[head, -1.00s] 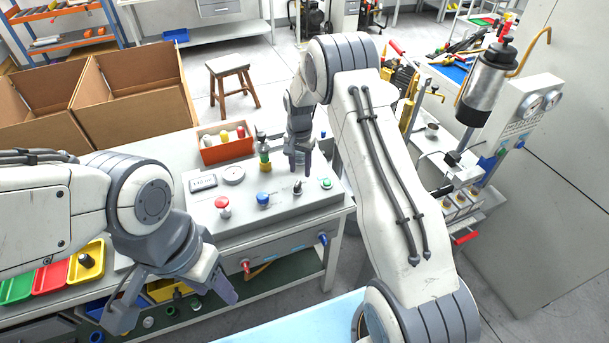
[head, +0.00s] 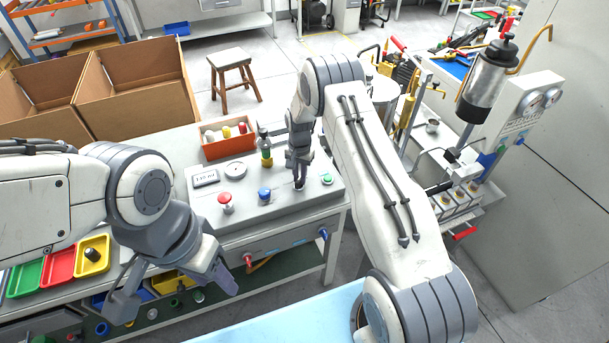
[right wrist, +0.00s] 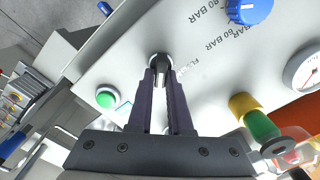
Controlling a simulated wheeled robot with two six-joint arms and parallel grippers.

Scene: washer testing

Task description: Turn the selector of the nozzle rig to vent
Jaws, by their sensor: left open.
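The nozzle rig (head: 240,222) is a grey box on the bench with a red knob (head: 225,199), a blue knob (head: 264,194), a green button (head: 327,179) and a dark selector (head: 299,184). My right gripper (head: 299,178) is down at the selector. In the right wrist view its two dark fingers (right wrist: 161,78) are close together on the selector (right wrist: 160,62), whose top shows at the fingertips. The fingers partly hide its pointer and the label beside it; I cannot read its setting. My left gripper (head: 175,290) is open and empty, in front of the bench's left part.
Coloured trays (head: 60,264) lie at the left. Cardboard boxes (head: 130,90) stand behind the bench. A hanging cylinder (head: 485,85) is at the right.

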